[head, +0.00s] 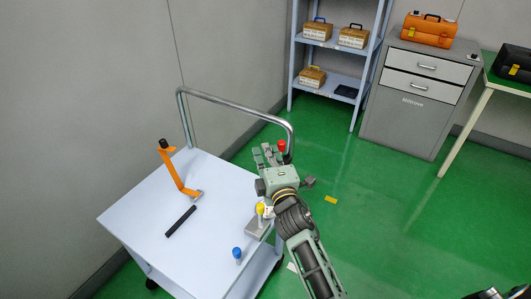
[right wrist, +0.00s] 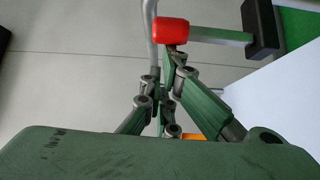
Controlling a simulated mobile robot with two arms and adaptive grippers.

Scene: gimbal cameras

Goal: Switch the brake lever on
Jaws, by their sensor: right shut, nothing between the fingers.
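A lever with a red knob (head: 282,145) stands by the cart's handle at its far right corner. In the right wrist view its red knob (right wrist: 170,30) is on a metal shaft that runs to a black mount (right wrist: 262,28). My right gripper (head: 268,153) is shut and empty, just left of the red knob in the head view. In the right wrist view its fingers (right wrist: 165,85) come together just below the knob; I cannot tell whether they touch it. The frames do not clearly label which lever is the brake.
The white cart (head: 135,215) bears an orange bent lever (head: 175,172), a black bar (head: 181,221), a yellow knob (head: 260,208) and a blue knob (head: 237,252). A metal handle (head: 235,103) rises at its far edge. Shelves (head: 335,55) and a cabinet (head: 415,105) stand behind; green floor is mostly clear.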

